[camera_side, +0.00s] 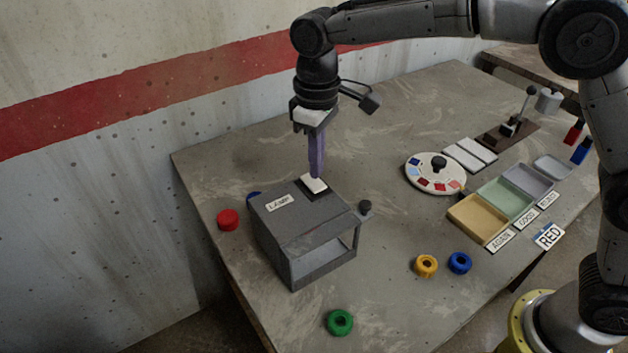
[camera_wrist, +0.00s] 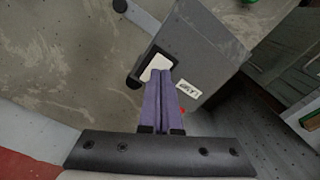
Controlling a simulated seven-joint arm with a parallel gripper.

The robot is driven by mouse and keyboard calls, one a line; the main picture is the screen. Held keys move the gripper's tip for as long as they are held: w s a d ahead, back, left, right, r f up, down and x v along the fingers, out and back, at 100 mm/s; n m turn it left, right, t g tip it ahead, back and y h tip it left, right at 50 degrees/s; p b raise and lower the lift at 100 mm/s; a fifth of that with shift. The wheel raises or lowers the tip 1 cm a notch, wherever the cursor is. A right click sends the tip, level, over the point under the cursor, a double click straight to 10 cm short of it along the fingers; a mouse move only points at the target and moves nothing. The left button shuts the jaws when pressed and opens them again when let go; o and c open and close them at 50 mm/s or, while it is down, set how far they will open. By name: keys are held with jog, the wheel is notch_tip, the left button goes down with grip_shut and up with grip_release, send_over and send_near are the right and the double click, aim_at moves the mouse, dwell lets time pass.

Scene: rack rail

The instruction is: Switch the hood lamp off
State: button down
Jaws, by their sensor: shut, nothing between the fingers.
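The hood (camera_side: 303,235) is a grey box with an open front and a LAMP label (camera_side: 279,202) on its top. A white rocker switch (camera_side: 314,185) in a dark frame sits on the hood's top near the back edge. My gripper (camera_side: 316,175) is shut and empty, its purple fingers pointing down at the switch. The fingertips are at or just above the switch; I cannot tell whether they touch. In the wrist view the fingertips (camera_wrist: 162,72) overlap the near part of the white switch (camera_wrist: 154,66). Whether the lamp is lit cannot be told.
A red cap (camera_side: 228,219) lies left of the hood, with a blue piece partly hidden behind it. A dark knob (camera_side: 365,208) is at the hood's right.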

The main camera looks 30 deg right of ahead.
aim_at(317, 184)
jog(key=shift+r, duration=2.2)
